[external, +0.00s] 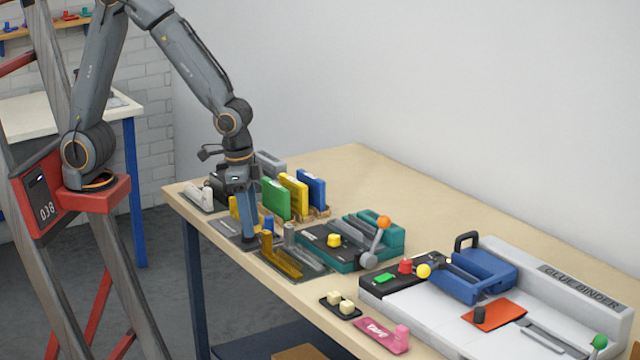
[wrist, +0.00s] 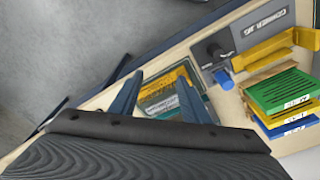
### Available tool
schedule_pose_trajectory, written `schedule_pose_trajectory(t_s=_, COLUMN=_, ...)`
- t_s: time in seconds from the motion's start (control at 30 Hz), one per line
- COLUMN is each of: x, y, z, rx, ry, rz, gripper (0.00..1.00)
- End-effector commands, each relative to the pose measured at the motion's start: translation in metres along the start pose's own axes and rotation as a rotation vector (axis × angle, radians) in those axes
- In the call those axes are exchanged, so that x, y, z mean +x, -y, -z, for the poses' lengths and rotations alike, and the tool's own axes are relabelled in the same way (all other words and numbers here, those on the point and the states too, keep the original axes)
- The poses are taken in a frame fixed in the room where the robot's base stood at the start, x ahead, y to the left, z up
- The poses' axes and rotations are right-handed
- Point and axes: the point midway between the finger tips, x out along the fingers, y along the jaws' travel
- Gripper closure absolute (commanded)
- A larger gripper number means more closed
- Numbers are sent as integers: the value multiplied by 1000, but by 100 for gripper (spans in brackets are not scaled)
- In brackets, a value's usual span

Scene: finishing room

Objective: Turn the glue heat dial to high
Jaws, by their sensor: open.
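The glue binder (external: 585,288) is a white machine at the right end of the table in the external view. I cannot tell which knob is the heat dial, and no setting is readable. My gripper (external: 249,234) points down over the table's left part, well left of the binder. The binder is outside the wrist view.
Green, yellow and blue blocks (external: 293,192) stand behind my gripper. A teal machine with an orange-tipped lever (external: 383,224) stands between gripper and binder. A small black tray (external: 341,305) and a pink item (external: 381,335) lie near the front edge. The table's back is clear.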

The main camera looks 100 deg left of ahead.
Motion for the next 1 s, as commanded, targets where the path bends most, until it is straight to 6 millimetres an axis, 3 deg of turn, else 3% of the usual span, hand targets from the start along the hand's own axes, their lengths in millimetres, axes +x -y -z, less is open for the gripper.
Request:
schedule_pose_trajectory(t_s=0.03, x=0, y=-8, z=35, rx=-15, ry=-17, rz=7, gripper=57)
schedule_pose_trajectory(t_s=0.2, x=-2, y=-33, z=142, rx=-97, ry=-82, rz=32, gripper=57)
schedule_pose_trajectory(t_s=0.4, x=-3, y=-70, z=251, rx=-200, ry=-169, rz=54, gripper=57)
schedule_pose_trajectory(t_s=0.5, x=-3, y=-85, z=291, rx=-247, ry=-207, rz=60, gripper=57)
schedule_pose_trajectory(t_s=0.6, x=-4, y=-97, z=318, rx=-283, ry=-237, rz=62, gripper=57)
schedule_pose_trajectory(t_s=0.7, x=-4, y=-102, z=332, rx=-304, ry=-254, rz=64, gripper=57)
schedule_pose_trajectory(t_s=0.87, x=1, y=-104, z=340, rx=-316, ry=-261, rz=65, gripper=57)
schedule_pose_trajectory(t_s=1.0, x=19, y=-102, z=343, rx=-315, ry=-259, rz=65, gripper=57)
